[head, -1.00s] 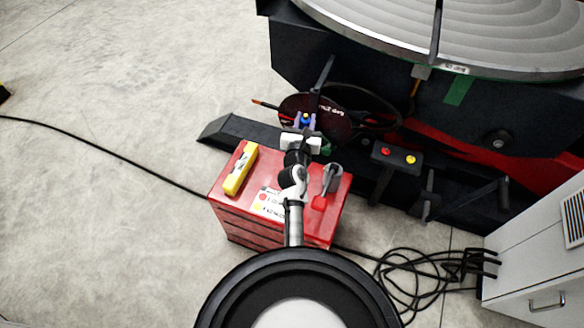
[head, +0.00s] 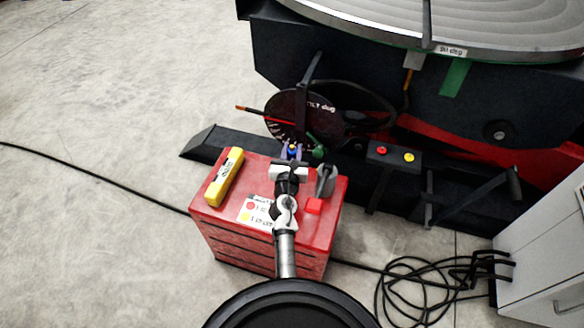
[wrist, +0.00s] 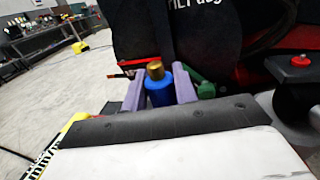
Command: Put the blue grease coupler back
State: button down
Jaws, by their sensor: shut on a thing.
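The blue grease coupler (wrist: 159,92), a blue cylinder with a brass-coloured top, stands upright between the purple fingers of my gripper (wrist: 158,88) in the wrist view. My gripper is shut on it. In the head view the coupler is a small blue spot (head: 292,153) in my gripper (head: 292,154), just past the far edge of the red tool cabinet (head: 328,218). Its lower end is hidden in the wrist view by the gripper body. A green fitting (wrist: 206,90) shows just right of the fingers, also in the head view (head: 319,152).
The dark tilt dial (head: 285,112) and positioner stand beyond the gripper. A yellow level-like block (head: 224,178), a label card and a grey-and-red item (head: 326,182) lie on the cabinet. A button box (head: 394,154) stands to the right. Cables cross the floor; open floor lies left.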

jog(key=shift+f+b, duration=1.8)
jog(key=shift+f, duration=0.5)
jog(key=shift+f+b, duration=0.6)
jog(key=c, duration=1.1)
grip_release()
